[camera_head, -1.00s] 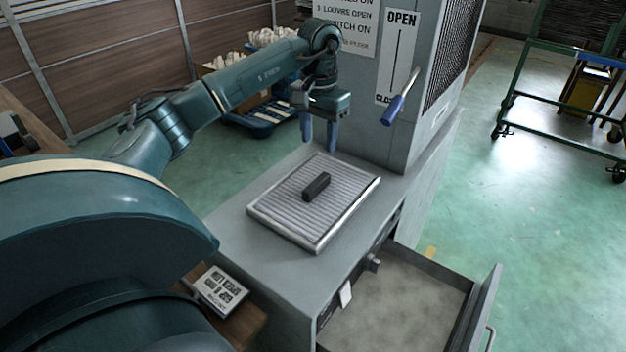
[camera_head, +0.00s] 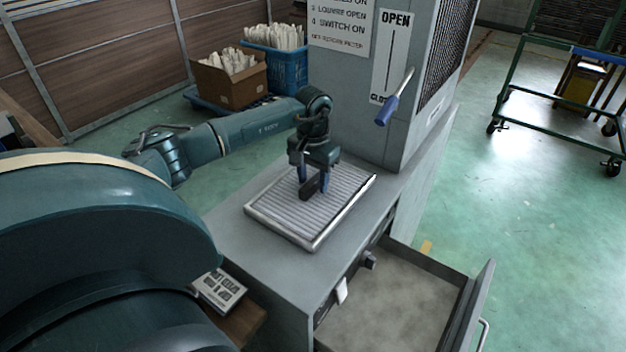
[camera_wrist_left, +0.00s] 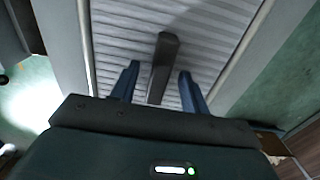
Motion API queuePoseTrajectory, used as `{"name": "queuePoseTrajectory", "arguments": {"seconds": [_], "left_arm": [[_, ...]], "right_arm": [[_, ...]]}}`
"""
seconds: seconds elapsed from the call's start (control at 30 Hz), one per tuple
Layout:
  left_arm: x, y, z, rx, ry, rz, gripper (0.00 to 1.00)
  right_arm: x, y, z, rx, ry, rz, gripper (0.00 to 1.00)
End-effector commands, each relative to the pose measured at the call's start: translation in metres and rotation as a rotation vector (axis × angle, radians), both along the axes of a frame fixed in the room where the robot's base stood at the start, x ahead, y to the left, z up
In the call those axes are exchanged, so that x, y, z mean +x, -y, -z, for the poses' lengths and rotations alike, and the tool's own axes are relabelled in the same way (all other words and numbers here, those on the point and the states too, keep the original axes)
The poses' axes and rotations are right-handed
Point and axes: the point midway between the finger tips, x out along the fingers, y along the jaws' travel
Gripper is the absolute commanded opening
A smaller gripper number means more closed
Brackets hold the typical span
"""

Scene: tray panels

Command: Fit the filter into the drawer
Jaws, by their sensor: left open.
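The filter (camera_head: 338,205) is a flat pleated panel with a pale frame and a dark block handle (camera_head: 313,190) in its middle. It lies flat on the grey cabinet top, and also shows in the left wrist view (camera_wrist_left: 215,45). My left gripper (camera_head: 314,190) is open and low over the filter. In the left wrist view its blue fingers (camera_wrist_left: 158,88) stand on either side of the dark handle (camera_wrist_left: 164,65), with gaps to it. The drawer (camera_head: 400,295) is pulled open at the cabinet's front right; its bare grey floor shows. My right gripper is not in view.
A tall grey unit with an OPEN/CLOSED sign and a blue-handled lever (camera_head: 388,108) stands behind the filter. A knob (camera_head: 369,260) and a white tag (camera_head: 341,290) are on the cabinet front by the drawer. A small labelled box (camera_head: 220,290) lies at the left.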

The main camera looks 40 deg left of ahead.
Motion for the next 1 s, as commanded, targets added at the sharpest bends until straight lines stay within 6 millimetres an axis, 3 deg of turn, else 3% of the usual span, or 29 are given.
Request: {"name": "queuePoseTrajectory", "arguments": {"seconds": [0.17, 0.7, 1.0], "left_arm": [[0.0002, 0.0002, -0.0002, 0.0, 0.001, 0.0, 0.44], [0.0002, 0.0001, -0.0007, 0.0, 0.0, 0.0, 0.0], [0.0005, 0.0, -0.0016, -0.001, 0.002, 0.0, 0.0]], "right_arm": [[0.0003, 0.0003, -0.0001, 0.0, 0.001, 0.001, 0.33], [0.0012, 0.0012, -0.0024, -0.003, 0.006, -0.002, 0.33], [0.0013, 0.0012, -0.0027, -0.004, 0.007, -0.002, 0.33]]}}
